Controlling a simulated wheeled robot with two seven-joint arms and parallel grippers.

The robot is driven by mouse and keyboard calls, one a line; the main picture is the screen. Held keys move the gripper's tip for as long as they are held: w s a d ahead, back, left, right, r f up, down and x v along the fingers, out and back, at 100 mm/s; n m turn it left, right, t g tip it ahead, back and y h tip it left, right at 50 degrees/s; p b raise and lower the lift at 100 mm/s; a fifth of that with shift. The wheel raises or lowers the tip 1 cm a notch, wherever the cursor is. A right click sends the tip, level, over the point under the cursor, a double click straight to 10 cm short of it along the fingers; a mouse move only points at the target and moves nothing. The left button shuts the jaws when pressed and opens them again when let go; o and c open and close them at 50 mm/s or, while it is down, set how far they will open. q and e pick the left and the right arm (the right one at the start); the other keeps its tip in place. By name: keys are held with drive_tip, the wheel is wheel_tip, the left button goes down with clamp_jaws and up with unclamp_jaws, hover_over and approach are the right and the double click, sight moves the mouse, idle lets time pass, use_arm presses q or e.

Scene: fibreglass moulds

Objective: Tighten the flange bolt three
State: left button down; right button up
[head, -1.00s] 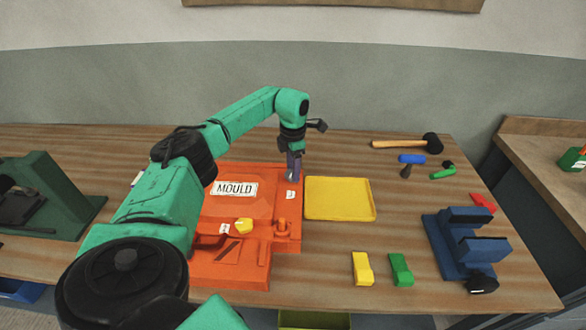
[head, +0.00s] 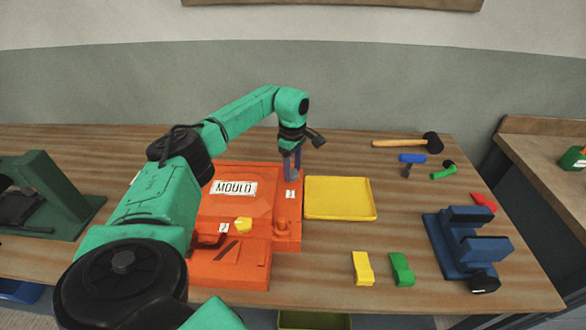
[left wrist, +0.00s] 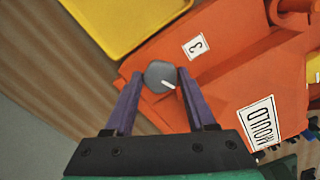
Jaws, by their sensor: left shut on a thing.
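The orange mould (head: 255,205) lies on the bench with a white MOULD label, which also shows in the left wrist view (left wrist: 262,122). A grey round-headed bolt (left wrist: 160,76) with a white mark sits on the mould's flange, beside the label numbered 3 (left wrist: 197,46). My left gripper (head: 292,177) points straight down at the mould's far right corner. Its two purple fingers are shut on the bolt, one on each side of the head. In the head view the fingers mostly hide this bolt. My right gripper is not in view.
A yellow tray (head: 340,198) lies right of the mould. A yellow block (head: 362,268), a green block (head: 402,269) and a blue vise (head: 465,245) are at the front right. A mallet (head: 408,142) lies at the back. A dark green stand (head: 50,195) is at left.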

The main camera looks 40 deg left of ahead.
use_arm(q)
drive_tip(key=shift+r+m, duration=0.15)
drive_tip(key=shift+m, duration=1.15)
drive_tip(key=shift+c, duration=1.1)
unclamp_jaws()
